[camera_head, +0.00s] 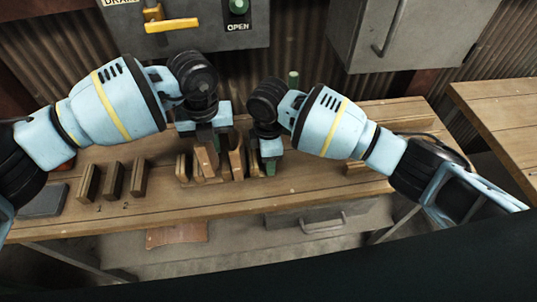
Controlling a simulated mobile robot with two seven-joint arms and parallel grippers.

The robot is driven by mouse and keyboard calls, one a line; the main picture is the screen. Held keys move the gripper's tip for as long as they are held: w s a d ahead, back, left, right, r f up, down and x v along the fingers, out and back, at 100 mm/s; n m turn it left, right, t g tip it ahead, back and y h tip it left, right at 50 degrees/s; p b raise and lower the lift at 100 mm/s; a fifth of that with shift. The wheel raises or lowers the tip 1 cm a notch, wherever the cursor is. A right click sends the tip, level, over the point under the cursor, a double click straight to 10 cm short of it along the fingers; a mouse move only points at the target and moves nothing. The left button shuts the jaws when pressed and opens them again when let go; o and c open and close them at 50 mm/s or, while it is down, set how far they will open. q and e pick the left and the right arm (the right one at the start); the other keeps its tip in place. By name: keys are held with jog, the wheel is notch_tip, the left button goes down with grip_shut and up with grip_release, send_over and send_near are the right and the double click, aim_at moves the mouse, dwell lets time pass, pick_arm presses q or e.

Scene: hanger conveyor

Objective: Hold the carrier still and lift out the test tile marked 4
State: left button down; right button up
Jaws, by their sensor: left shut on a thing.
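Wooden tiles stand close together in the carrier (187,181) on the bench, at the middle of the head view. My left gripper (207,143) points down over the left part of this group. It is shut on a light brown wooden tile (207,163), which looks slightly tilted. No number can be read on it, so I cannot tell whether it is tile 4. My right gripper (270,158) points down at the right end of the group. Its fingers are small and dark, and I cannot tell whether they are open or touching the carrier. The grippers hide parts of the carrier.
Several upright wooden blocks (113,181) stand on the bench (330,188) at the left, with small marks before them. A dark grey slab (43,201) lies farther left. A grey control box (185,28) and a cabinet (415,35) hang behind. The bench front is clear.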

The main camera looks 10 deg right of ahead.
pick_arm(q)
jog(key=shift+r, duration=0.7)
pick_arm(e)
jog(key=o, duration=1.1)
jog(key=shift+o, duration=0.2)
jog(key=shift+r, duration=0.1)
notch_tip(320, 180, up, 12)
